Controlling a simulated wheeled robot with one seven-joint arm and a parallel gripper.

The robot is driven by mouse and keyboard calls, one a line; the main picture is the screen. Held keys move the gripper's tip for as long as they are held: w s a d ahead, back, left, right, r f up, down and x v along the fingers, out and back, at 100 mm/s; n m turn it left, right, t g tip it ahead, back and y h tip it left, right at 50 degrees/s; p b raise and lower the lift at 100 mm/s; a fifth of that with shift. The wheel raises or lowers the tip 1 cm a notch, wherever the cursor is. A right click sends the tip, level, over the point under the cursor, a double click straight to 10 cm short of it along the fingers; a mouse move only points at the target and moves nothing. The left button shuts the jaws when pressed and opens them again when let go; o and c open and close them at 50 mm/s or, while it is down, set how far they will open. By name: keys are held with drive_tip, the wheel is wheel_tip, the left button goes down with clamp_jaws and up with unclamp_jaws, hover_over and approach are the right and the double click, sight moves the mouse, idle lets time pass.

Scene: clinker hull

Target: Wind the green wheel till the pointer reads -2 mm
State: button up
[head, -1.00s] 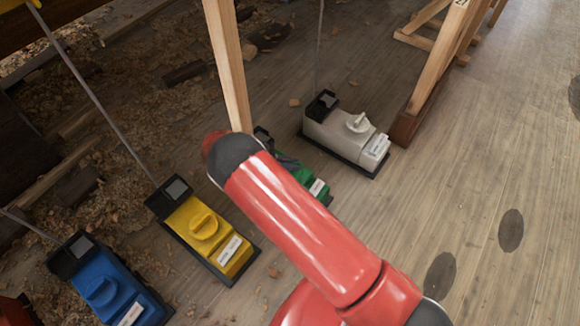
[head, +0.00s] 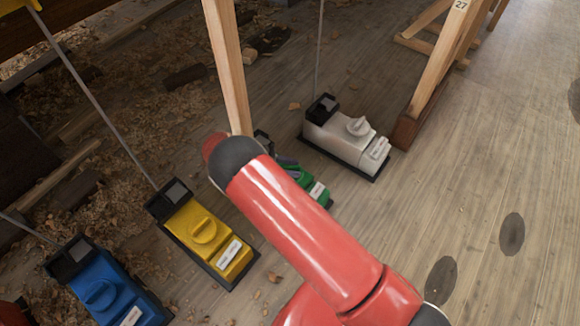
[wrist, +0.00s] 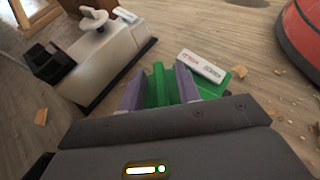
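The green unit (head: 318,192) stands on the floor between the yellow and white ones, largely behind my red arm in the head view. In the wrist view its green wheel (wrist: 158,88) shows as an upright ridge between the two purple fingertips of my gripper (wrist: 160,87). The fingers are close in on both sides of the ridge and look shut on it. A white label plate (wrist: 203,68) lies on the green body just beyond the right finger. Its print is too small to read. I cannot make out the pointer or its reading.
A white unit (head: 345,138) stands close behind the green one, and a yellow unit (head: 205,235) and a blue unit (head: 105,292) to its left. A wooden post (head: 228,70) rises just behind my arm. Open plank floor (head: 470,200) lies to the right.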

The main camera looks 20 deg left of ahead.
sight(290, 167)
wheel_tip(290, 167, up, 20)
drive_tip(key=p, duration=0.3)
drive_tip(key=shift+p, duration=0.4)
drive_tip(key=shift+o, duration=0.2)
